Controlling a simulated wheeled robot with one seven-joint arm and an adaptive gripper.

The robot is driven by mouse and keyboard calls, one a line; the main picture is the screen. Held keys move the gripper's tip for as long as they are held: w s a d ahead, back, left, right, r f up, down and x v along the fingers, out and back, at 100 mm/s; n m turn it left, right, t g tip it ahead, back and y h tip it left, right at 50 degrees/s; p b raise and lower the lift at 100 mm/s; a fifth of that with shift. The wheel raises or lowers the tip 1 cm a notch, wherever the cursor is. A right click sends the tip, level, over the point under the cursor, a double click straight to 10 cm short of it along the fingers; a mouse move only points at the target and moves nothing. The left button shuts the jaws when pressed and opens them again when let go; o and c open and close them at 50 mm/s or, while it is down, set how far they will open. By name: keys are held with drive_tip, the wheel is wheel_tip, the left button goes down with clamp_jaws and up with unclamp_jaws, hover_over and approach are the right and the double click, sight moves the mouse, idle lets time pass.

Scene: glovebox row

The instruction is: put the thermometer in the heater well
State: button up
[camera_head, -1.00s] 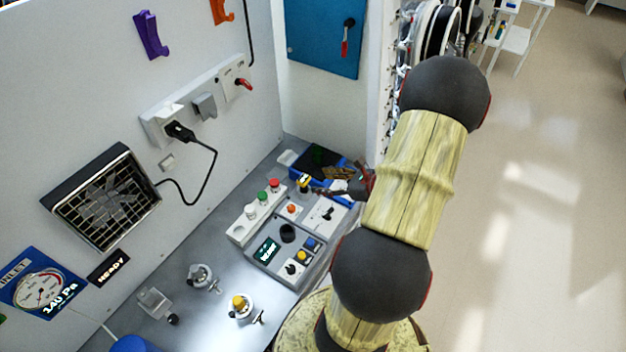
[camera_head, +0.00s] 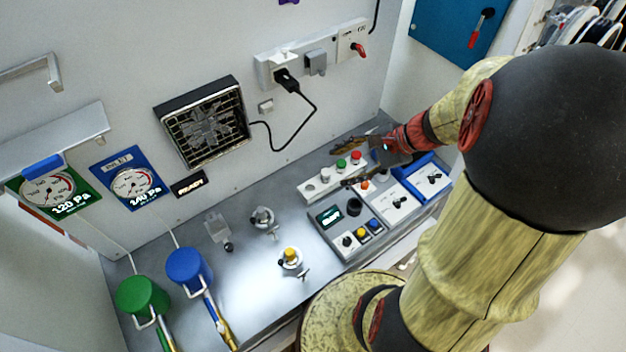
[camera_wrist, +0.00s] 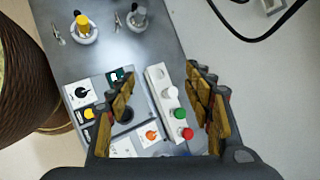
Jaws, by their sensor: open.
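My gripper (camera_head: 354,164) is open and empty above the back of the bench, over a white strip with coloured buttons (camera_head: 340,174). In the wrist view its fingers stand apart (camera_wrist: 160,90), with the button strip between them. A dark round socket (camera_head: 354,207), which looks like the heater well, sits in a grey control unit beside a small green-lit display (camera_head: 330,214). In the wrist view this socket (camera_wrist: 127,115) is partly behind the left finger. I cannot pick out a thermometer in either view.
A yellow-topped fitting (camera_head: 290,257) and green (camera_head: 142,294) and blue (camera_head: 188,266) cylinders stand to the left.

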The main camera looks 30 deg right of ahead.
drive_tip(key=s+a+r+n+h, duration=0.2)
drive_tip(key=s+a+r+n, duration=0.2)
drive_tip(key=a+r+n, duration=0.3)
drive_tip(key=s+a+r+n+h, duration=0.3)
drive_tip(key=a+r+n, duration=0.3)
drive_tip(key=n, duration=0.6)
drive_tip(key=shift+s+a+r+n+h, duration=0.35)
drive_tip(key=shift+s+a, duration=0.4)
drive_tip(key=shift+a, duration=0.25)
wheel_tip(320, 180, down, 10)
drive_tip(key=b, duration=1)
drive_tip(key=shift+f+b, duration=0.2)
drive_tip(key=shift+b, duration=0.1)
drive_tip(key=shift+c, duration=0.6)
